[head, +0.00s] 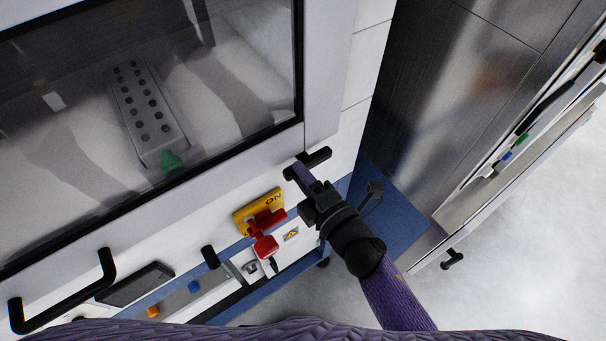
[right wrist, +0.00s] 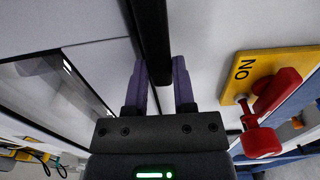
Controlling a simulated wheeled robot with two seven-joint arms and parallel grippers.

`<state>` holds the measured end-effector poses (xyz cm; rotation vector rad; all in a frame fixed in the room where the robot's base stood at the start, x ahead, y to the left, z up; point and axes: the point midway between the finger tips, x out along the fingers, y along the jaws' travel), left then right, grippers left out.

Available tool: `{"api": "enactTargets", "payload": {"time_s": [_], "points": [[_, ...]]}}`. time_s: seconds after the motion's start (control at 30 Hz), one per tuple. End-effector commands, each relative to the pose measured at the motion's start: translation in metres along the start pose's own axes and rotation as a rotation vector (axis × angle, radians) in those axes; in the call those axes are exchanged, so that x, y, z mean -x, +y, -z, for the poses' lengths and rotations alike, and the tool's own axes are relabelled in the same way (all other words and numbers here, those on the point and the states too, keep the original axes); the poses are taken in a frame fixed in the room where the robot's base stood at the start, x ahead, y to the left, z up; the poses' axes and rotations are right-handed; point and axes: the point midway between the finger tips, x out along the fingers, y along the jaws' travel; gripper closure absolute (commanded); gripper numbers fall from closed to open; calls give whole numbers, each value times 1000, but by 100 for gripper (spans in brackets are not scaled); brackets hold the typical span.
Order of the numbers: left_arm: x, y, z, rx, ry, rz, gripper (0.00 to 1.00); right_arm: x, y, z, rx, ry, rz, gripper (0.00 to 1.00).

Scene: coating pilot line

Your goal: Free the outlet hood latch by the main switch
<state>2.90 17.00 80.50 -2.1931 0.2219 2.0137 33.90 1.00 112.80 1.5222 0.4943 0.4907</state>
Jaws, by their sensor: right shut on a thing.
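The hood latch is a short black handle (head: 318,157) on the white panel below the window's lower right corner. It also shows as a dark bar (right wrist: 152,40) in the right wrist view. My right gripper (head: 301,172) is shut on this latch, its purple fingers (right wrist: 160,82) on either side of the bar. The fingers hide part of the latch. The main switch (head: 264,220) is a red handle on a yellow plate marked ON, to the left of and below the gripper. My left gripper is not in view.
A dark window (head: 230,75) in a pale frame fills the upper left, with a perforated block behind it. A black bar handle (head: 62,292) and a small black knob (head: 210,257) stand out below. A steel cabinet (head: 455,85) is at right; pale floor (head: 530,260) is open at lower right.

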Motion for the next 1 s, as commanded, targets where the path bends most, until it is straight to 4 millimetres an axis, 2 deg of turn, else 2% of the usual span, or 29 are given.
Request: {"api": "enactTargets", "payload": {"time_s": [0.57,0.6,0.73,1.0], "points": [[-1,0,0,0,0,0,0,0,-2,0,26,0,4,100],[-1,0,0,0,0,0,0,0,-2,0,26,0,4,59],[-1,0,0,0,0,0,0,0,-2,0,25,0,3,32],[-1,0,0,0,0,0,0,1,-1,0,24,0,1,32]]}}
